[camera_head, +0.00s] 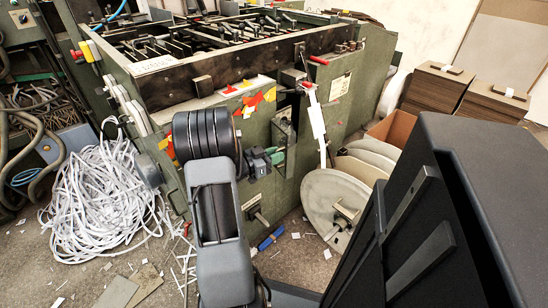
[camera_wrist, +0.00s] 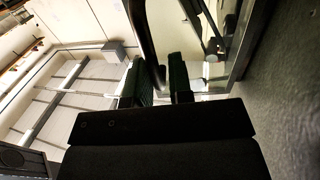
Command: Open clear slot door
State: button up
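My gripper (camera_head: 272,158) is at the front face of the green machine (camera_head: 352,112) in the head view, close to a dark fitting on it. In the wrist view the two dark green fingers of my gripper (camera_wrist: 160,82) are apart. A dark curved bar (camera_wrist: 150,45) runs down into the gap between them; I cannot tell whether they grip it. Beside the bar is a dark-framed opening or pane (camera_wrist: 190,35) with bright reflections, possibly the clear slot door. I cannot make out a clear door for certain in the head view.
A heap of white strips (camera_head: 98,195) lies on the floor at left. A round pale disc (camera_head: 335,203) and an open cardboard box (camera_head: 392,128) stand right of my arm. Brown board stacks (camera_head: 436,90) are at the back right. Scraps litter the floor.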

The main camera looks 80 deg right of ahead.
jog(key=s+a+r+p, duration=0.1)
jog(key=s+a+r, duration=0.2)
jog(key=a+r, duration=0.7)
jog(key=shift+s+a+p, duration=0.2)
jog(key=shift+a+p, duration=0.1)
jog(key=shift+a, duration=1.55)
jog(key=shift+r, duration=0.1)
